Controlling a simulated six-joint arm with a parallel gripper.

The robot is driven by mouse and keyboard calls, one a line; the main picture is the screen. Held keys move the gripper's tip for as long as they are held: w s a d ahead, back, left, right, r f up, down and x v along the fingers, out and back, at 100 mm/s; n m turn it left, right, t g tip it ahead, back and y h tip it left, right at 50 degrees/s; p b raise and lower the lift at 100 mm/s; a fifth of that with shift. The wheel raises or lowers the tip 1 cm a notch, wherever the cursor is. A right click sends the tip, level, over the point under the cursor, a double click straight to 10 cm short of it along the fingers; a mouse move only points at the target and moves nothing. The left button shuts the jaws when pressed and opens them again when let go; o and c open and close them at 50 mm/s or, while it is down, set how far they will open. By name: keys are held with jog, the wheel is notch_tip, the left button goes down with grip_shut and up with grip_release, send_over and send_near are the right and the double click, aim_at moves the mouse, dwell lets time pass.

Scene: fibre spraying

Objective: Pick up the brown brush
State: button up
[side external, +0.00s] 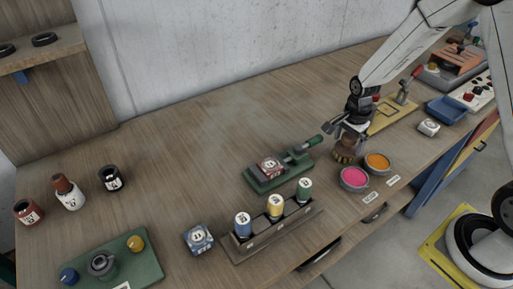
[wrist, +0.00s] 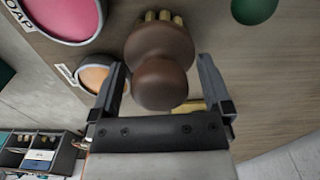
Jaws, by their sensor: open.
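The brown brush (side external: 344,152) stands upright on the table, bristles down, left of the orange bowl. In the wrist view its round brown knob (wrist: 160,83) shows between the two fingers, with tan bristle tufts beyond. My gripper (side external: 349,134) is right above and around the top of the brush. In the wrist view my gripper (wrist: 161,90) is open, with a gap on each side of the knob. The side view does not show the fingertips clearly.
A pink bowl (side external: 354,178) and an orange bowl (side external: 377,162) stand close to the brush. A green clamp fixture (side external: 280,172) lies to the left. A rack of bottles (side external: 273,232) stands nearer the front edge. The table's back middle is clear.

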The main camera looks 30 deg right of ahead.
jog(key=c, duration=1.3)
jog(key=shift+r, duration=0.15)
jog(key=shift+r, duration=0.85)
jog(key=s+a+r, duration=0.2)
jog(key=s+r, duration=0.9)
jog(key=s, duration=0.2)
jog(key=shift+s+a, duration=0.2)
jog(key=shift+s, duration=0.2)
